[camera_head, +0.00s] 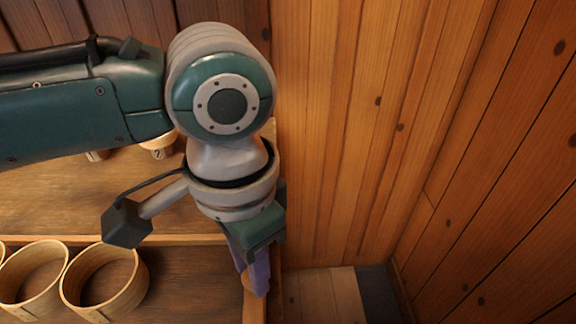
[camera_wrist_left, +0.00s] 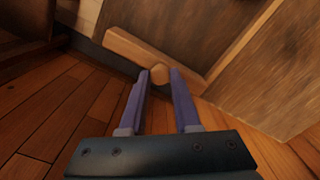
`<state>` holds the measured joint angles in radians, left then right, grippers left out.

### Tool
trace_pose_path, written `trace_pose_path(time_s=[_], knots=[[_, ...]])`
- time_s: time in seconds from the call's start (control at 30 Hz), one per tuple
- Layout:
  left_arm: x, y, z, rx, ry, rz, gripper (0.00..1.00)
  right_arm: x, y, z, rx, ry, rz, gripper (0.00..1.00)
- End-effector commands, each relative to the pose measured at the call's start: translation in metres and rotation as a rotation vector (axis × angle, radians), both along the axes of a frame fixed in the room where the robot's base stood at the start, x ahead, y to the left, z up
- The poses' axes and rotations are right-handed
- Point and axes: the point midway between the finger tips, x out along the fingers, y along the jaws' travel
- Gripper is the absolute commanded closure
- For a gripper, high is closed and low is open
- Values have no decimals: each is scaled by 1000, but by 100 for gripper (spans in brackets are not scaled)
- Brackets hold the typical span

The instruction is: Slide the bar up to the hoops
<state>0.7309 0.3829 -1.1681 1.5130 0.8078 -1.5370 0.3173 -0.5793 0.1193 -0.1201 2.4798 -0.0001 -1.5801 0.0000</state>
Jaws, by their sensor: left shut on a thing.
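My left gripper (camera_head: 258,285) points down at the right edge of the shelf. I cannot tell if that strip is the bar. My right gripper is out of view.
Small turned wooden pieces (camera_head: 158,146) show behind the bar, partly hidden by my arm. A wooden plank wall (camera_head: 340,130) rises close to the right of my left gripper. Plank floor (camera_head: 320,295) shows below right. The shelf surface (camera_head: 60,205) behind the bar is clear.

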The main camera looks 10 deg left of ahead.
Motion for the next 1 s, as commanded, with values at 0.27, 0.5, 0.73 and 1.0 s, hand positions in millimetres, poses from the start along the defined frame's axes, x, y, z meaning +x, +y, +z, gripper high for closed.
trace_pose_path(time_s=[0.27, 0.5, 0.73, 1.0], knots=[[0, 0, 1, -1, -1, 0, 100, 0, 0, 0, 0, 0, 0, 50], [-11, 37, 8, 4, 6, 8, 100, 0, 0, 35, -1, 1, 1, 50], [-30, 102, 5, 6, 8, 7, 100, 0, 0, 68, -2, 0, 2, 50], [-38, 133, 1, 3, 2, 1, 100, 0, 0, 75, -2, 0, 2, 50]])
